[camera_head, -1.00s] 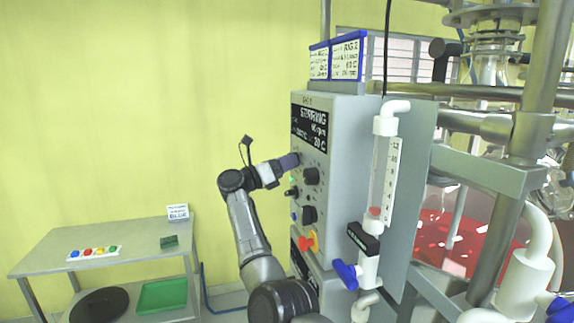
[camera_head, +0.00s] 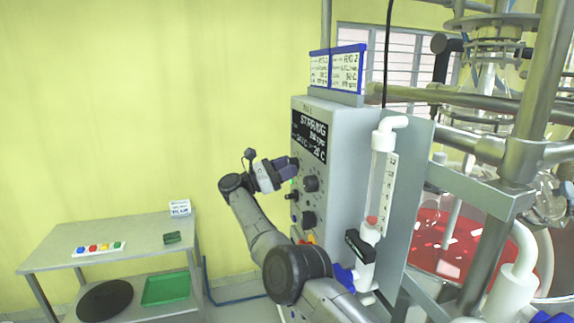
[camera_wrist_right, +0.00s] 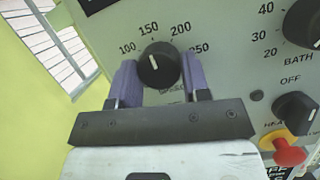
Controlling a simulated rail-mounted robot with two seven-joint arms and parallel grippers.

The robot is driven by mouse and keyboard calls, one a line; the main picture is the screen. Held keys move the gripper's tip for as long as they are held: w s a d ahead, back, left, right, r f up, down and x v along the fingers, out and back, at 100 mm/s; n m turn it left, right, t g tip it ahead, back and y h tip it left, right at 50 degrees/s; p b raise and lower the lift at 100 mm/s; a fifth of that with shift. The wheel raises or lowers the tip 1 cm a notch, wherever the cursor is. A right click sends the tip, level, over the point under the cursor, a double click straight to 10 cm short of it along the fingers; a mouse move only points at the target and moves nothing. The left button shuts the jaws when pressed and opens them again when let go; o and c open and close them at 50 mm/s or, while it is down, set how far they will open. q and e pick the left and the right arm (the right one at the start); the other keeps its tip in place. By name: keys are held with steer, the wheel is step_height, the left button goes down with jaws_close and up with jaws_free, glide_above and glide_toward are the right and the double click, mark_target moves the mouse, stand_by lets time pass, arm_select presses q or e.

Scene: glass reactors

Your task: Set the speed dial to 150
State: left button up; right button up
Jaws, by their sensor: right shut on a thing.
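The black speed dial (camera_wrist_right: 158,65) is on the grey control panel, below the printed numbers 100, 150, 200 and 250. Its white pointer line tips slightly left of straight up in the right wrist view, toward the 150 mark (camera_wrist_right: 148,28). My right gripper (camera_wrist_right: 160,78) is shut on the dial, with one purple finger on each side of it. In the head view, my right gripper (camera_head: 292,163) meets the panel's upper left, and it hides the dial. The panel's STIRRING display (camera_head: 309,135) is lit, but its rpm figure is too small to read surely. My left gripper is not in view.
A BATH dial (camera_wrist_right: 304,22), a heater knob (camera_wrist_right: 296,108) and a red button on yellow (camera_wrist_right: 288,152) sit to the right on the panel. A flow tube (camera_head: 379,185) stands beside the cabinet. A steel table (camera_head: 140,240) stands at the left.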

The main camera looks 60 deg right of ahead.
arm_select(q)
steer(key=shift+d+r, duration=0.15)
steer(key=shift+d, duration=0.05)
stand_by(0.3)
arm_select(e)
steer(key=o, duration=0.9)
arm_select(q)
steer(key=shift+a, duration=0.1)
